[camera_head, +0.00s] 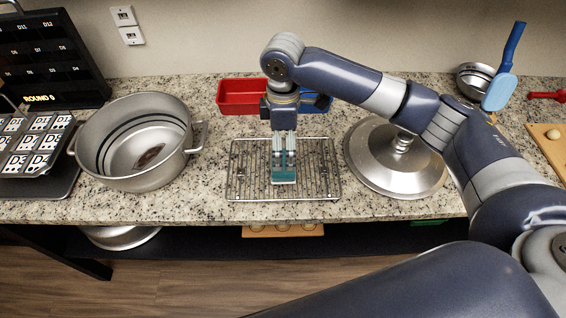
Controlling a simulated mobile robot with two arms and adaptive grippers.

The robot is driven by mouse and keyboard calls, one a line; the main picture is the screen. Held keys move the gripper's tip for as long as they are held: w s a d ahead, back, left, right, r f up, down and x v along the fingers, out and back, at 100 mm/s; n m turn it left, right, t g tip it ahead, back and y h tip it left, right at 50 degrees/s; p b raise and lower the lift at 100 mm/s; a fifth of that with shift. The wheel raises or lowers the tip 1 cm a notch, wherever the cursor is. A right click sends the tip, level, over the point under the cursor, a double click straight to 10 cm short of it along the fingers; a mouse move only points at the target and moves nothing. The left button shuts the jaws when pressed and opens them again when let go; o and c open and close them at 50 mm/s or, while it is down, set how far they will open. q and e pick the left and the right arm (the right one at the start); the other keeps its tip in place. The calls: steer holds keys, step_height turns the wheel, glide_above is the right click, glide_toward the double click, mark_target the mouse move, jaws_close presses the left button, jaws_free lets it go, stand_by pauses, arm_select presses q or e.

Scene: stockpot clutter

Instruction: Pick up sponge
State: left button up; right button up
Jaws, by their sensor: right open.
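A teal sponge (284,177) lies on the wire cooling rack (325,170) in the middle of the counter. My right gripper (284,152) points straight down over the rack, with its fingers at the sponge. Its jaws are open; the fingers overlap the far part of the sponge, and I cannot tell whether they touch it. The near end of the sponge shows below the fingertips. My left gripper is not in view.
A large stockpot (141,150) stands left of the rack, and a metal lid (385,170) lies to its right. A red tray (243,96) is behind. Tiles on a tray (35,170) are at far left. A blue spatula (506,65) stands at back right by a metal bowl (472,79).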

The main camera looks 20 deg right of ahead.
mark_target(283, 162)
steer(key=shift+f+p, duration=0.75)
steer(key=shift+f, duration=2)
steer(key=c, duration=0.9)
